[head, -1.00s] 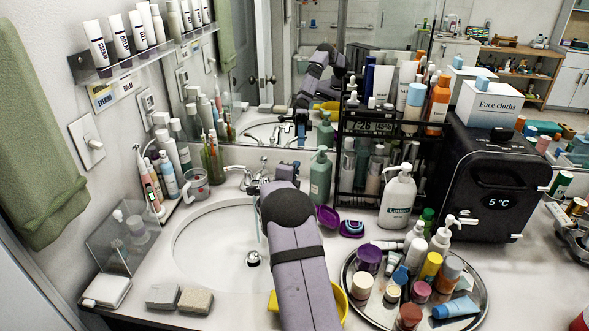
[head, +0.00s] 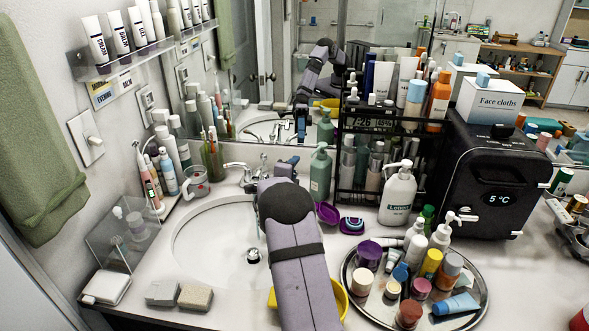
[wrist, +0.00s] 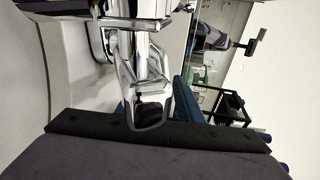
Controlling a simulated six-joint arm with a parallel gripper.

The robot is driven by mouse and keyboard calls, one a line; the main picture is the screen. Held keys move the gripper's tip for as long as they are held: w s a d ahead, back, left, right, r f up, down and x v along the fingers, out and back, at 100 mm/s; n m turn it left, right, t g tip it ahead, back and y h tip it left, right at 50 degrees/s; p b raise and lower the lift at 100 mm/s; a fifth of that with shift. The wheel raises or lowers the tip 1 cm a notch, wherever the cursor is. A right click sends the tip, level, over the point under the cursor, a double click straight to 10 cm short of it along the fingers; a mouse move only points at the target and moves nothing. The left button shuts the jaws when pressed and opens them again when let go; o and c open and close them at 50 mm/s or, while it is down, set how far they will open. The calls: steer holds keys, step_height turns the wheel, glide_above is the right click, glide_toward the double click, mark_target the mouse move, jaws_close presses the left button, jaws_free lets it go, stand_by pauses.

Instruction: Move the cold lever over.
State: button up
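The chrome faucet stands at the back of the round basin (head: 195,250). Its left lever (head: 236,166) shows in the head view; the right side of the faucet is mostly hidden by my arm. My gripper (head: 287,166) is at the faucet's right side, largely hidden behind my purple arm. In the wrist view, a looped chrome faucet part (wrist: 156,108), apparently a lever, is very close in front of my gripper. Blue finger parts show beside it. I cannot tell whether the fingers touch or grip it, and no cold marking is readable.
A green pump bottle (head: 320,174) and a black rack (head: 375,198) stand right of the faucet. A purple cup (head: 327,213) and a round tray (head: 352,300) crowded with bottles sit right of my arm. A clear mug (head: 195,184) stands left. The basin's interior is open.

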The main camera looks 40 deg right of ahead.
steer(key=shift+b+v, duration=0.75)
steer(key=shift+v, duration=2.3)
steer(key=shift+f+b, duration=0.1)
steer(key=shift+b, duration=0.25)
steer(key=shift+a+b, duration=0.2)
steer(key=shift+b, duration=0.35)
steer(key=b+v, duration=0.6)
steer(key=b, duration=0.4)
steer(key=shift+p+x, duration=0.7)
steer(key=shift+x, duration=3.2)
steer(key=shift+s, duration=0.15)
jaws_close()
